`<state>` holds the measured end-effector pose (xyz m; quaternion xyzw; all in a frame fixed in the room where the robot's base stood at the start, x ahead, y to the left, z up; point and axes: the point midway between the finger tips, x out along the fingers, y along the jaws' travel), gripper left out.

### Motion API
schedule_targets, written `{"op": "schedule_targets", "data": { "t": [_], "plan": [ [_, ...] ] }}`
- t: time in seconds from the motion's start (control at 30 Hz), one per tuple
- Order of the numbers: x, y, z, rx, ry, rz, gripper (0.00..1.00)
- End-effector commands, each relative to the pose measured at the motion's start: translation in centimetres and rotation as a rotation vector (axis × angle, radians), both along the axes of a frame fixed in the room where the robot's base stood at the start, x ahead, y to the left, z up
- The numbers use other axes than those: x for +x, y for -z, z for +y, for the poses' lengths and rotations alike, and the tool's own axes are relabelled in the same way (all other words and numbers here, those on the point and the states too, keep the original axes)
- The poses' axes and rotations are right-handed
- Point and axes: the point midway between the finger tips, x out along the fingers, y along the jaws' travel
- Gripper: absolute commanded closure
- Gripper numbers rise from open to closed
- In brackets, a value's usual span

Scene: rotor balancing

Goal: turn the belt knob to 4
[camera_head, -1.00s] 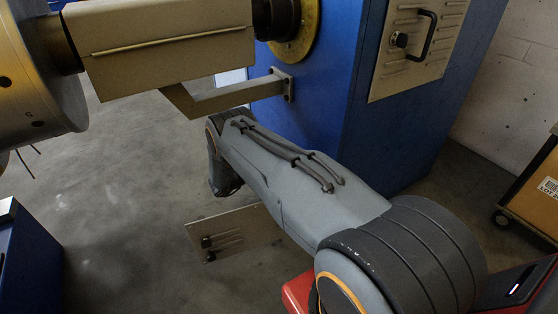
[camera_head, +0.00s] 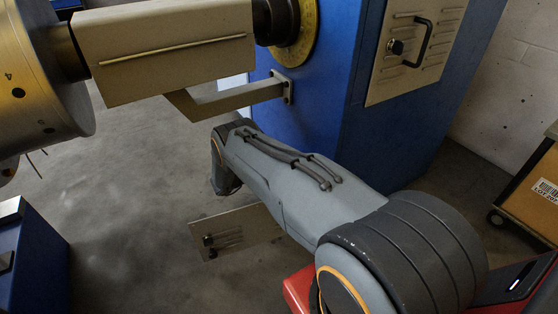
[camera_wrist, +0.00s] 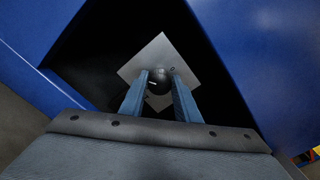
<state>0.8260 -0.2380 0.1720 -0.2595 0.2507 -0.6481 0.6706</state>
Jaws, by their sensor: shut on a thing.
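In the wrist view, the dark round knob (camera_wrist: 158,76) sits on a pale square plate (camera_wrist: 146,59), set in a black recess. A small light mark shows on it; I cannot read any scale numbers. My gripper (camera_wrist: 160,86) has its two blue-grey fingers on either side of the knob and is shut on it. In the head view, my gripper and this knob cannot be made out; my arm bends down in front of the blue machine (camera_head: 340,110).
The large metal rotor (camera_head: 40,80), with a "4" on its face, and the beige guard (camera_head: 165,50) hang close above my arm. A bracket (camera_head: 235,98) juts from the blue machine. A low vented panel (camera_head: 235,232) stands below my arm. A cart with a box (camera_head: 535,190) is at right.

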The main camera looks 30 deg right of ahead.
Motion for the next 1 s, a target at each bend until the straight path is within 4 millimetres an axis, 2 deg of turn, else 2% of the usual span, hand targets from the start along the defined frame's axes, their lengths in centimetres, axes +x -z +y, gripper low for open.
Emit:
{"op": "schedule_targets", "data": {
  "t": [0.57,0.6,0.7,1.0],
  "plan": [
    [0.01,0.07,0.13,0.002,-0.002,-0.033,0.93],
    [0.01,0.07,0.13,0.002,-0.002,-0.033,0.68],
    [-0.01,0.06,0.07,0.002,-0.001,-0.033,0.52],
    [-0.05,0.01,0.00,0.001,0.001,-0.033,0.52]
  ]
}}
